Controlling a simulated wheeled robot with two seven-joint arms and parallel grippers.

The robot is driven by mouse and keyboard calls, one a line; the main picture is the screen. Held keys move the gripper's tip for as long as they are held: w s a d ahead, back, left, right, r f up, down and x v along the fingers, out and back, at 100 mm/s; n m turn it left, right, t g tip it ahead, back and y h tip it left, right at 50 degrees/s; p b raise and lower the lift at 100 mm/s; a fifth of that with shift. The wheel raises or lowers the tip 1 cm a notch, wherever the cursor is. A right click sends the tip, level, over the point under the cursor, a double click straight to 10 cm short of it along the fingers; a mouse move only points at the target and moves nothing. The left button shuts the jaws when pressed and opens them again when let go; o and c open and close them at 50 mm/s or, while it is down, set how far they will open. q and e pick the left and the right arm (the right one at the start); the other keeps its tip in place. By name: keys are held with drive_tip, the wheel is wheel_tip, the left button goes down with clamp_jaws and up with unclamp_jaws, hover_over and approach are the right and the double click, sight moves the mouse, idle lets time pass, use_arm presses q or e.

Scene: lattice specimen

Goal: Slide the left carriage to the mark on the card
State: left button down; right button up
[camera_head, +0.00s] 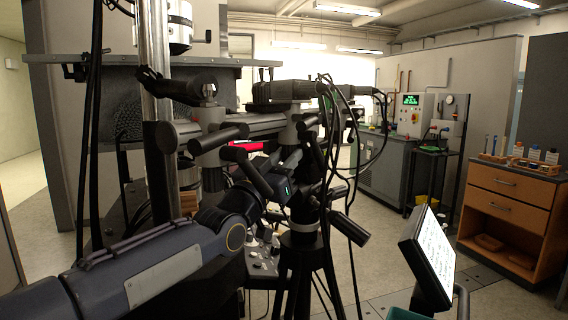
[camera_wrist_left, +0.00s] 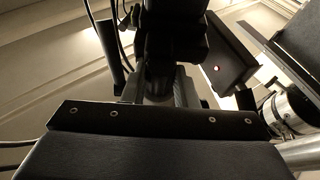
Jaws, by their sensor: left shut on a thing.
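A dark rig on a tripod (camera_head: 303,215) fills the middle of the head view, with a horizontal rail (camera_head: 262,124) and grey clamps on it. The clamp with a dark lever at the left, which appears to be the left carriage (camera_head: 210,122), sits on the rail. My left gripper (camera_head: 286,188) reaches in low from the left, behind the tripod's handles. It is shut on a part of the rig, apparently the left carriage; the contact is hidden. The wrist view shows dark rig parts (camera_wrist_left: 175,45) close ahead. I cannot make out the card or its mark. My right gripper is out of view.
Black cables (camera_head: 350,150) hang around the rig. A tilted screen with writing (camera_head: 434,252) stands at front right. A wooden drawer cabinet (camera_head: 508,205) is farther right. A metal post (camera_head: 157,100) rises at left.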

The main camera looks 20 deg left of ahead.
use_arm(q)
drive_tip(key=c, duration=1.1)
unclamp_jaws()
drive_tip(key=shift+c, duration=0.2)
drive_tip(key=b+v, duration=0.1)
drive_tip(key=v, duration=0.7)
